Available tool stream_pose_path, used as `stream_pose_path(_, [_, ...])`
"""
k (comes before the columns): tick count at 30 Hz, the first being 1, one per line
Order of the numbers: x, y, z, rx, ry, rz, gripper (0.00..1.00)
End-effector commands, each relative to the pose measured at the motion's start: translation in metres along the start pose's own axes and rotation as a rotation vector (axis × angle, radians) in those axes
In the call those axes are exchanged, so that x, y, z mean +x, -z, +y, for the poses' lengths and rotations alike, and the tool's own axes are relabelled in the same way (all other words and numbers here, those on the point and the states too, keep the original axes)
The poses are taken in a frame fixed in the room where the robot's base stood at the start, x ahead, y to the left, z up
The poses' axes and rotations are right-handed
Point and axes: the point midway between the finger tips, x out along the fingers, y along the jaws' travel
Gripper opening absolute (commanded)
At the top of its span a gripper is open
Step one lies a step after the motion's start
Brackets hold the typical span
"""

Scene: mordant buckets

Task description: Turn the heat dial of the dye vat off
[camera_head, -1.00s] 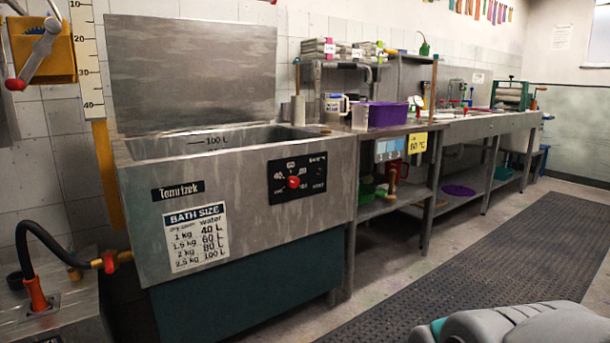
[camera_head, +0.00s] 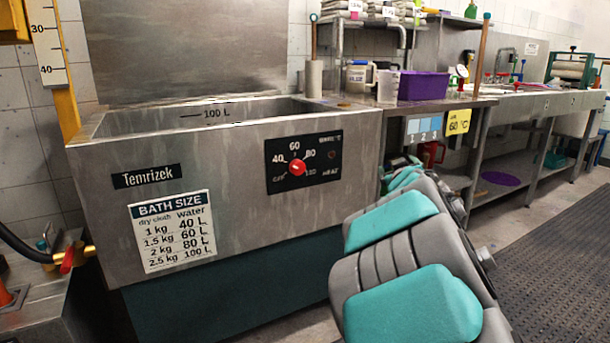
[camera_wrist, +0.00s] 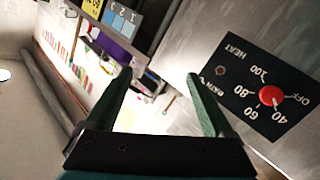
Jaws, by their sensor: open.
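The dye vat (camera_head: 240,150) is a grey steel tank with its lid raised, at the left and middle of the head view. Its black heat panel (camera_head: 318,150) carries a red dial (camera_head: 297,168) with marks from off to 100. In the wrist view, turned over, the red dial (camera_wrist: 271,97) is at the right; its small white mark seems to point near 40. My gripper (camera_wrist: 158,76) is open and empty, its two dark fingers apart. The dial lies to the right of the fingers, not between them. In the head view my arm reaches toward the bench; the gripper itself is not clear.
A steel bench (camera_head: 455,103) right of the vat holds a purple tub (camera_head: 425,86) and jugs. A yellow 60 °C card (camera_head: 458,122) hangs at its front. A hose with a red-handled valve (camera_head: 67,260) is at the vat's left. Dark matting (camera_head: 560,240) covers open floor at right.

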Motion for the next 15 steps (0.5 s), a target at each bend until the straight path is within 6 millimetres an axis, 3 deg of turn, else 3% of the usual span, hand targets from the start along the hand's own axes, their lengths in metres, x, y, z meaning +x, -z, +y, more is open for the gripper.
stream_pose_path(1, [0.017,0.008,-0.034,-0.042,0.078,0.072,0.87])
stream_pose_path(3, [0.029,0.023,-0.082,-0.084,0.193,0.167,0.87])
stream_pose_path(7, [0.034,0.033,-0.160,-0.127,0.385,0.290,0.87])
stream_pose_path(10, [0.029,0.036,-0.199,-0.142,0.488,0.348,0.87])
stream_pose_path(15, [0.026,0.037,-0.225,-0.146,0.556,0.380,0.87])
